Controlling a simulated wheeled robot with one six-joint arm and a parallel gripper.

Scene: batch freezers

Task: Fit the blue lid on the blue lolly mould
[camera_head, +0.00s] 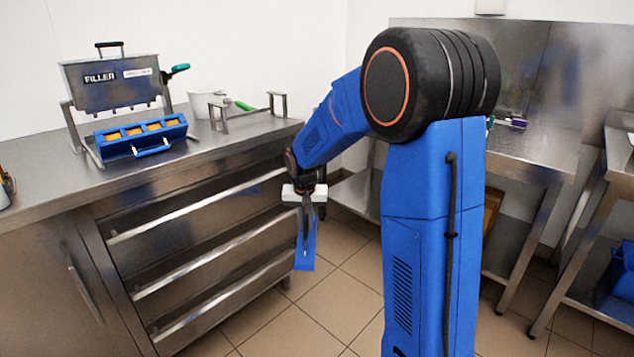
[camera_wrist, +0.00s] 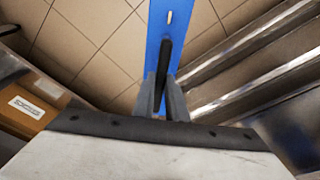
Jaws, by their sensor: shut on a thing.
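The blue lolly mould (camera_head: 140,139) stands under the filler on the steel counter at the left. Its row of compartments shows orange filling, and a blue handle sticks out at its front. My gripper (camera_head: 306,240) hangs in front of the counter drawers, well to the right of the mould and lower than it. It is shut on a flat blue piece, the blue lid (camera_head: 305,258), which hangs down over the floor. In the wrist view the lid (camera_wrist: 157,30) runs away from the fingertips (camera_wrist: 163,85) and shows a small pale slot.
The filler (camera_head: 110,85) stands over the mould. A white tub (camera_head: 207,102) and a metal rack (camera_head: 247,110) stand to its right. The counter's front edge and drawer handles (camera_head: 190,206) lie between my gripper and the mould. Another steel table (camera_head: 535,150) is at the right.

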